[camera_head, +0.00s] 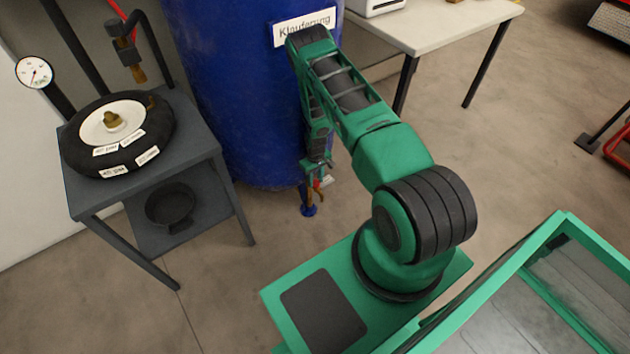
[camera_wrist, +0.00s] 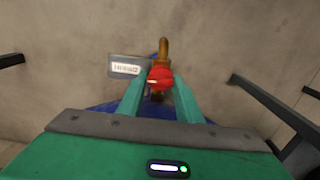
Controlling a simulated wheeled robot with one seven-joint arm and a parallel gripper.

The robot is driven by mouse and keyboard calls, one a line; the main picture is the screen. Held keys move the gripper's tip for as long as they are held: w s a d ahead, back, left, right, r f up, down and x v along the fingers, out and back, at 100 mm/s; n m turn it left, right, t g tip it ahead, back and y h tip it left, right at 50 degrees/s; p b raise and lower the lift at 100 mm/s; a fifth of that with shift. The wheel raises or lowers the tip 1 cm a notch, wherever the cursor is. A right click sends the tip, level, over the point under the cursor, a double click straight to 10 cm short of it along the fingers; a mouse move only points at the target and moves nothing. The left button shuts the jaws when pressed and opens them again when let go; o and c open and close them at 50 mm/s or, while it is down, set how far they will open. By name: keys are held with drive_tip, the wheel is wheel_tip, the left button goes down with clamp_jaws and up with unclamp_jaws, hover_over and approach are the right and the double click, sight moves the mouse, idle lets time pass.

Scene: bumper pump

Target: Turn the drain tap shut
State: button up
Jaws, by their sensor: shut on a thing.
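The drain tap has a red handle (camera_wrist: 160,76) with a brass-coloured part (camera_wrist: 164,48) beyond it in the wrist view. My gripper (camera_wrist: 160,85) is shut on the red handle, with one green finger on each side. In the head view my gripper (camera_head: 318,166) points down in front of the blue tank (camera_head: 235,95), low near the floor. A small bit of the red handle (camera_head: 317,186) shows just below the fingers. The rest of the tap is mostly hidden, and I cannot tell how far the handle is turned.
A grey tag (camera_wrist: 127,68) hangs beside the tap. A pale table (camera_head: 430,30) stands behind, right. The floor (camera_head: 520,130) at right is open.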

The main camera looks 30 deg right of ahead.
sight(315, 181)
drive_tip(key=shift+n, duration=0.3)
drive_tip(key=n, duration=0.3)
drive_tip(key=shift+d+n, duration=0.1)
drive_tip(key=shift+n, duration=1.7)
drive_tip(key=o, duration=1)
drive_tip(key=shift+o, duration=0.2)
drive_tip(key=shift+r, duration=0.1)
wheel_tip(315, 181, up, 10)
drive_tip(key=shift+r, duration=0.25)
